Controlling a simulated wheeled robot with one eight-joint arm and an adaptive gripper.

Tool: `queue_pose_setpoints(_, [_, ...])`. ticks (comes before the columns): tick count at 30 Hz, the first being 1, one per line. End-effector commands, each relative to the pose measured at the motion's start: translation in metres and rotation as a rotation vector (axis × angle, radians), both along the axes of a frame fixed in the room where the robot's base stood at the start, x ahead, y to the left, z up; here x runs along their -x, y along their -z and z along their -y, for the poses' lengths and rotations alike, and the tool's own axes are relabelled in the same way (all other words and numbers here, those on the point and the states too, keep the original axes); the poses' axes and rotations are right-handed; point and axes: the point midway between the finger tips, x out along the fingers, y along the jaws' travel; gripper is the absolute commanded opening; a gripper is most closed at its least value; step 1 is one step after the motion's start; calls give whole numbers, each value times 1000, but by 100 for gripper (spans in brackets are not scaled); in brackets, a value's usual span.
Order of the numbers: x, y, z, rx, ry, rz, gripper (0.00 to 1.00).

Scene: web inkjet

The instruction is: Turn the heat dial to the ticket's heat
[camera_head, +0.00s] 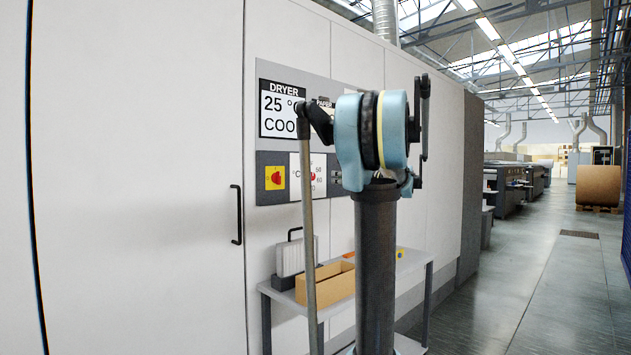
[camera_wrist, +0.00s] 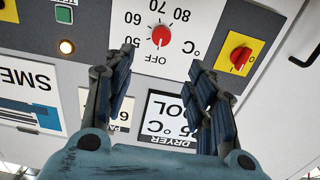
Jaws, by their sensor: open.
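The heat dial is a small red knob (camera_wrist: 161,36) on a white plate marked OFF, 50, 60, 70 and 80, upside down in the wrist view. Its pale mark seems to face OFF, but it is small. In the head view the dial (camera_head: 312,176) is partly hidden behind my arm. My gripper (camera_wrist: 161,68) is open and empty, its fingers on either side below the dial in the wrist view, not touching it. A card starting "PA" with a 6 (camera_wrist: 118,112) is partly covered by the left finger; I cannot read its full value.
The dryer display (camera_wrist: 163,118) reads 25 °C and COOL. A red switch on a yellow plate (camera_wrist: 241,52) sits beside the dial. A grey shelf cart (camera_head: 418,258) with a brown box (camera_head: 325,290) stands below the panel. The aisle at right is open.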

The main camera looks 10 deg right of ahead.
Motion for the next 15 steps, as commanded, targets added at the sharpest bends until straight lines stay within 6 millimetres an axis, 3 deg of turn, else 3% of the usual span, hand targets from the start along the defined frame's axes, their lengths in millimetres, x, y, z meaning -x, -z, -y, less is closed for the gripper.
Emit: queue_pose_setpoints(15, [-73, 0, -54, 0, -4, -2, 51])
